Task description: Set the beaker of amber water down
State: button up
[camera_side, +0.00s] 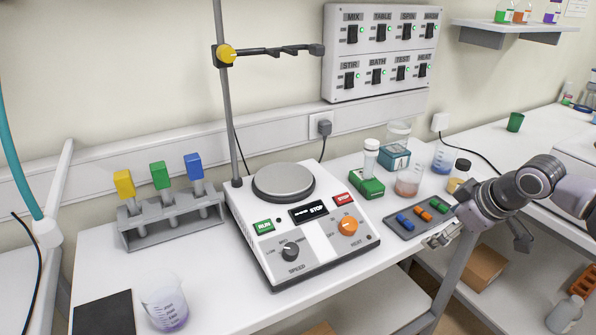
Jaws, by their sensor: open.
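A glass beaker with a faint pinkish-brown liquid (409,181) stands upright on the white bench, right of the green box and behind the grey tray; its tint is the closest to amber among the beakers. My gripper (440,238) is open at the bench's front edge, in front of the tray and apart from that beaker. I see nothing held between its fingers.
The grey tray (405,234) holds small coloured pieces. A hotplate stirrer (283,181) with a stand fills the middle. A beaker of purple liquid (166,306) stands front left, a blue one (443,158) at back right. A black-capped amber jar (459,175) stands near my arm.

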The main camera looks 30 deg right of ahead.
jog(key=w+d+r+n+g+h, duration=0.1)
jog(key=w+d+n+h, duration=0.35)
jog(key=w+n, duration=0.4)
jog(key=n+h, duration=0.8)
jog(key=n, duration=0.3)
send_near(415, 163)
jog(key=d, duration=0.1)
jog(key=shift+x, duration=2.95)
jog(key=shift+f, duration=0.15)
grip_shut()
